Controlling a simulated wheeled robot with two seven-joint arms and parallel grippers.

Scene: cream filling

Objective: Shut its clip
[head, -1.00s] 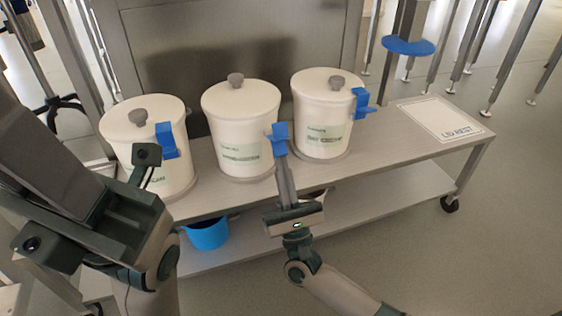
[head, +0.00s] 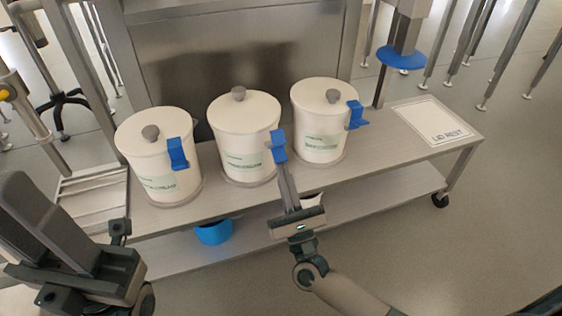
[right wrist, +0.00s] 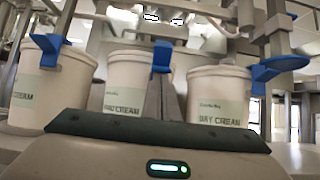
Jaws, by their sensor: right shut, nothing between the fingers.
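Three white lidded pots stand in a row: a left pot (head: 160,185), a middle pot (head: 240,150) and a right pot (head: 318,125). The middle pot's blue clip (head: 278,146) is on its right front near the rim. My right gripper (head: 284,166) is shut and empty, its fingertips at this clip; contact is unclear. In the right wrist view the clip (right wrist: 162,55) shows just above the fingertips (right wrist: 162,78). The left pot has a blue clip (head: 177,153), the right pot another (head: 355,114). My left gripper (head: 45,225) is at lower left; its jaws are unclear.
The pots stand on a steel bench (head: 385,150) with a lower shelf. A white "LID REST" sheet (head: 432,122) lies on its right end. A blue container (head: 213,232) is on the lower shelf. A post with a blue disc (head: 400,58) rises behind the bench.

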